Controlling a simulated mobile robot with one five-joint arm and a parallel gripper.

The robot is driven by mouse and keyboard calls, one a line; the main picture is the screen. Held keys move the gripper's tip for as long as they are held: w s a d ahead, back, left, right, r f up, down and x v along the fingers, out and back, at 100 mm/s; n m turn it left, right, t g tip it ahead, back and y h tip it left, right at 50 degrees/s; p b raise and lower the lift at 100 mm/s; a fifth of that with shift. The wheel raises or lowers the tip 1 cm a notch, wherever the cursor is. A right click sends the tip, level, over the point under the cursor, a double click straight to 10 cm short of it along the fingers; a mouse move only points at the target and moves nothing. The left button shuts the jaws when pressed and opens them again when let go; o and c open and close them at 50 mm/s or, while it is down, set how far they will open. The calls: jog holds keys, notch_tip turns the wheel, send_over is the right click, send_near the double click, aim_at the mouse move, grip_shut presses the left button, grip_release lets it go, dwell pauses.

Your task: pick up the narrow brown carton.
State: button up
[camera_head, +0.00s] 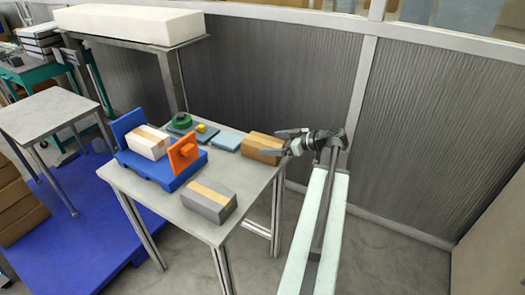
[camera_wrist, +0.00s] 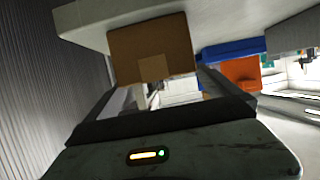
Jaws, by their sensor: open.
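The narrow brown carton (camera_head: 260,148) lies on the right end of the grey table, with a paler tape strip on it. In the wrist view the carton (camera_wrist: 125,40) shows its end face with a tan tape patch, straight ahead of my gripper. My gripper (camera_head: 272,143) is open at the carton's right end, with one finger towards its far side and one towards its near side. In the wrist view the gripper's fingers (camera_wrist: 163,82) stand apart with nothing held between them. I cannot tell whether either finger touches the carton.
The grey table (camera_head: 186,215) also holds a grey carton (camera_head: 207,203), a blue tray (camera_head: 165,178) with a white carton (camera_head: 148,142) and an orange piece (camera_head: 184,154), a light blue box (camera_head: 226,144) and a green reel (camera_head: 179,120). A ribbed wall (camera_head: 312,75) stands behind.

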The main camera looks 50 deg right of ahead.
aim_at(263, 145)
jog(key=b+x, duration=0.1)
jog(key=x, duration=0.1)
jog(key=b+x, duration=0.1)
jog(key=x, duration=0.2)
jog(key=shift+s+d+f+b, duration=0.1)
jog(key=shift+s+f+b, duration=0.05)
jog(key=shift+f+b, duration=0.2)
jog(key=c, duration=1.7)
jog(key=shift+r, duration=0.1)
notch_tip(263, 145, up, 16)
jog(key=p, duration=1.6)
